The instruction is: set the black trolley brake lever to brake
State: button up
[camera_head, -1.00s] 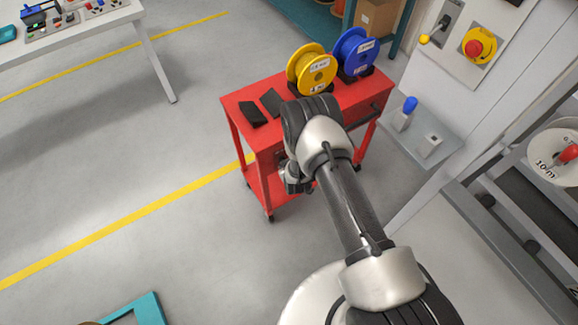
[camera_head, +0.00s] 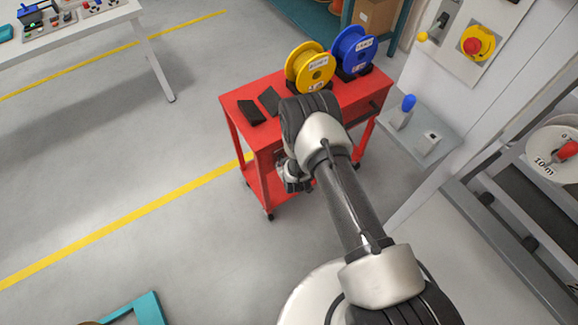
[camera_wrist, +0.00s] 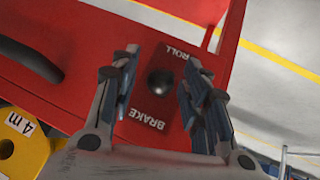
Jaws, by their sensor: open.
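The black brake lever (camera_wrist: 160,81) shows in the wrist view as a round dark knob, seen nearly end-on. It stands over a dark plate (camera_wrist: 140,110) on the red trolley, between the words ROLL and BRAKE. I cannot tell which word it is set to. My gripper (camera_wrist: 162,64) is open, with one finger on each side of the knob and gaps between. In the head view my gripper (camera_head: 292,178) is at the near side of the red trolley (camera_head: 238,100); the lever is hidden there by my arm.
A grey shelf (camera_head: 440,150) and wall panel lie close on the right. The floor left of the trolley is clear.

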jog(key=v, duration=1.1)
jog(key=shift+s+r, duration=0.2)
jog(key=shift+s, duration=0.05)
jog(key=d+r+m+g, duration=0.1)
jog(key=d+r+m, duration=0.15)
jog(key=r, duration=1.25)
jog(key=d+r+m+g, duration=0.1)
jog(key=d+r, duration=0.3)
jog(key=r, duration=1.1)
jog(key=s+d+r+m, duration=0.1)
jog(key=s+d+r, duration=0.2)
jog(key=s, duration=0.5)
jog(key=s+d+r+m+g+h, duration=0.1)
jog(key=s+d+r, duration=0.1)
jog(key=s+r, duration=0.4)
jog(key=s+d+r+m, duration=0.1)
jog(key=s+d+r, duration=0.2)
jog(key=s, duration=0.9)
notch_tip(320, 180, up, 2)
jog(key=shift+d+r+h, duration=0.15)
jog(key=shift+d+h, duration=0.15)
